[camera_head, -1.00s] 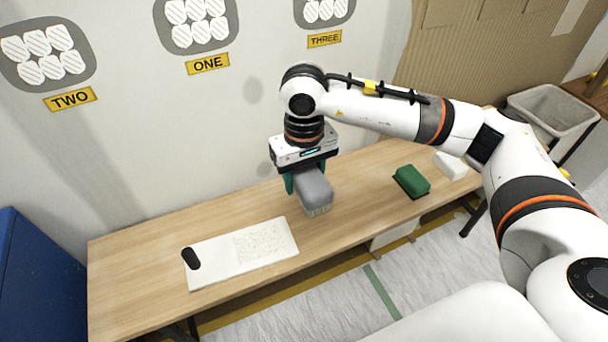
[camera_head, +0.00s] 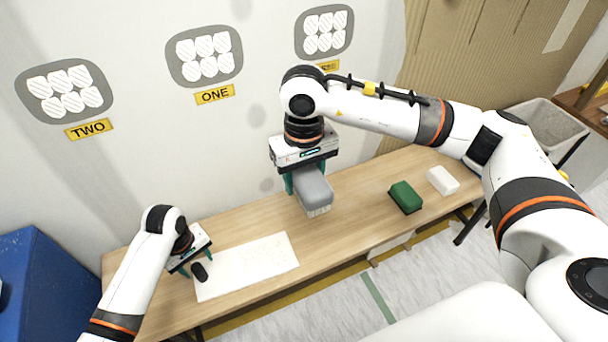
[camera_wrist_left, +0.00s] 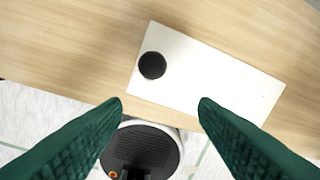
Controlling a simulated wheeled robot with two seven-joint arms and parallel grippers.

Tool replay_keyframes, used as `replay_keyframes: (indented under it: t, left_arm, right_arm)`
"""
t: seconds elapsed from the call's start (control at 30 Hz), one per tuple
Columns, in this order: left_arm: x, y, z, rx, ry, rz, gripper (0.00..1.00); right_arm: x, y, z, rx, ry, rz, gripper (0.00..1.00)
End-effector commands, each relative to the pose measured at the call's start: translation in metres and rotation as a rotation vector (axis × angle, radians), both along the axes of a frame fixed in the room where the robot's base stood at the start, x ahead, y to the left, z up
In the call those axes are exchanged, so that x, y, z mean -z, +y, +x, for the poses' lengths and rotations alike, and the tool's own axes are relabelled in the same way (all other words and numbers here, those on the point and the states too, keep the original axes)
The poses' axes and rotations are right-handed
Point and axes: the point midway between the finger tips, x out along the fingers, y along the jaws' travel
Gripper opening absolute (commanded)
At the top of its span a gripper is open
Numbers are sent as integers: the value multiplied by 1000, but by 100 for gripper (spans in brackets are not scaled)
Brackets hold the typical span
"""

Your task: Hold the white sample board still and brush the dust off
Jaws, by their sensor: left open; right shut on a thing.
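The white sample board (camera_head: 245,267) lies flat on the wooden table, with a black knob (camera_head: 200,272) at its left end. The board (camera_wrist_left: 215,75) and its round black knob (camera_wrist_left: 152,65) also show in the left wrist view. Faint dust specks are visible on the board in the head view. My left gripper (camera_head: 197,266) is open and empty, above the board's left end by the knob. My right gripper (camera_head: 299,180) is shut on a grey brush (camera_head: 313,188) with pale bristles, held above the table to the right of the board and apart from it.
A green block (camera_head: 405,196) and a white block (camera_head: 442,180) sit on the right part of the wooden table (camera_head: 350,215). A grey bin (camera_head: 545,125) stands beyond the right end. A blue box (camera_head: 45,275) stands left. The wall is behind.

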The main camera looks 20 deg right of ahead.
Motion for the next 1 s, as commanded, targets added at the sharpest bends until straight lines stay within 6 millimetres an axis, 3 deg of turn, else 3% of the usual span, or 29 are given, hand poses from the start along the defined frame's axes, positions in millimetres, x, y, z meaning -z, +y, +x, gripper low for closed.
replay_keyframes:
  t: [0.1,0.37,0.57,1.0]
  left_arm:
    - [-7,8,20,-62,9,36,54]
    - [-4,14,30,-107,17,57,54]
    - [14,14,30,-105,16,56,54]
    - [71,14,29,-103,15,57,54]
  right_arm:
    - [0,0,0,0,-1,0,33]
    - [6,0,0,0,-1,0,33]
    - [26,0,0,0,-1,0,33]
    - [92,0,0,0,-1,0,33]
